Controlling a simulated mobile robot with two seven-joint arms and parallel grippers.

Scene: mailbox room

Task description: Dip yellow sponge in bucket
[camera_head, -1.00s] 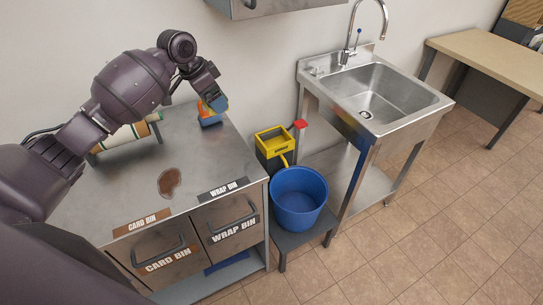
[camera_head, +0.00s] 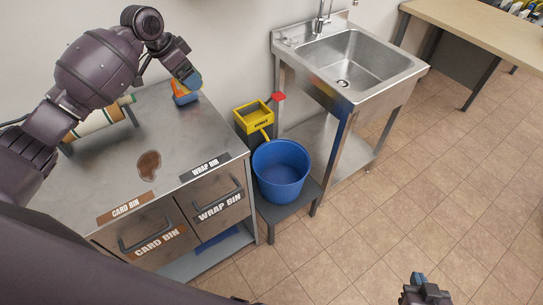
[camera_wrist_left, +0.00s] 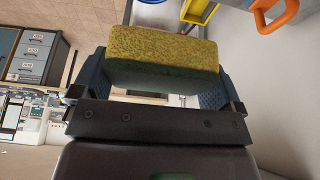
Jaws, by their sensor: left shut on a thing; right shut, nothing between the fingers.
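The yellow sponge (camera_wrist_left: 162,47), with a dark green underside, is held between both fingers of my left gripper (camera_wrist_left: 155,80) in the left wrist view. In the head view my left gripper (camera_head: 190,80) is over the back right corner of the metal counter, and the sponge is mostly hidden there. The blue bucket (camera_head: 281,172) stands on a low grey stand to the right of the counter, apart from the gripper. Its inside looks blue, and I cannot tell what it holds. My right gripper (camera_head: 425,292) is at the bottom edge of the head view, empty and shut.
The counter has a brown stain (camera_head: 148,165), a paper roll (camera_head: 98,120), an orange and blue item (camera_head: 184,96) and two bin drawers (camera_head: 218,205). A yellow wringer (camera_head: 254,115) stands behind the bucket. A steel sink (camera_head: 350,58) is at right. The floor in front is clear.

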